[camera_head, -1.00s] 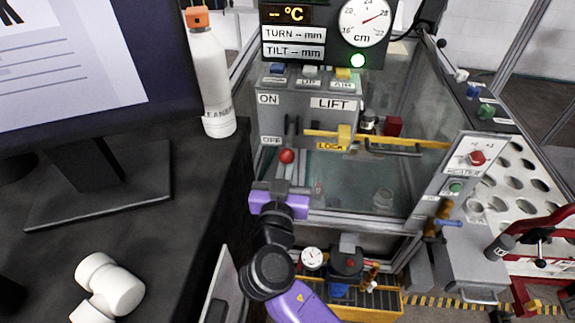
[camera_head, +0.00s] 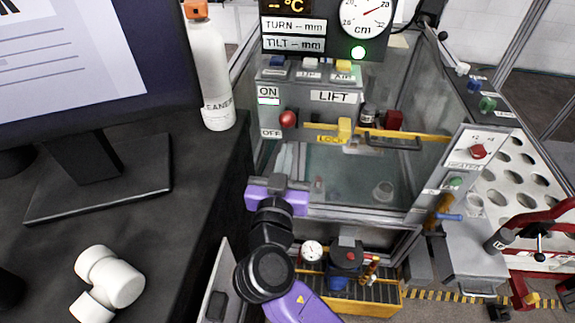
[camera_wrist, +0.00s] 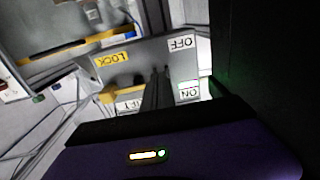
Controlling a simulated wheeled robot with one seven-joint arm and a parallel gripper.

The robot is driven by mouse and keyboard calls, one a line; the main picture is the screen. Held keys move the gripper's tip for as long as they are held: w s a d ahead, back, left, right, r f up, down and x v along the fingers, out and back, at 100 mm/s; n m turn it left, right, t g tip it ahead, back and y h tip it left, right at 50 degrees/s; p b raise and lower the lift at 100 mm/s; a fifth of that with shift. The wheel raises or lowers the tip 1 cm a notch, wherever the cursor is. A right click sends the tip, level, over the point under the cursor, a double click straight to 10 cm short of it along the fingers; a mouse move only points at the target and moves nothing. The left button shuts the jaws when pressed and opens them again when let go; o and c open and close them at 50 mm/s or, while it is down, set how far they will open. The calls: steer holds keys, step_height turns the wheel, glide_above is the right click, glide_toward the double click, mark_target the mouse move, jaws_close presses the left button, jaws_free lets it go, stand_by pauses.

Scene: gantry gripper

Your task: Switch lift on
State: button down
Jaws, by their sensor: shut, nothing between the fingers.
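The grey lift panel (camera_head: 330,110) carries an ON label (camera_head: 268,91) at top left and an OFF label (camera_head: 271,133) below it. A small pale green light (camera_head: 268,101) glows under the ON label. My gripper (camera_head: 280,178) is below the panel, shut and empty, apart from the knob in the head view. In the wrist view, its dark fingers (camera_wrist: 160,75) point at the panel between the ON label (camera_wrist: 188,94) and LOCK label (camera_wrist: 112,57); the knob cannot be made out there.
A yellow lock handle (camera_head: 345,128) and bar run right of the lever. A white bottle (camera_head: 212,75) and monitor stand on the dark desk (camera_head: 200,165) at left. A heater panel (camera_head: 470,155) with a red knob is at right. Glass walls enclose the tank.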

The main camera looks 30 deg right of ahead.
steer(key=b+v, duration=0.2)
steer(key=v, duration=0.5)
stand_by(0.6)
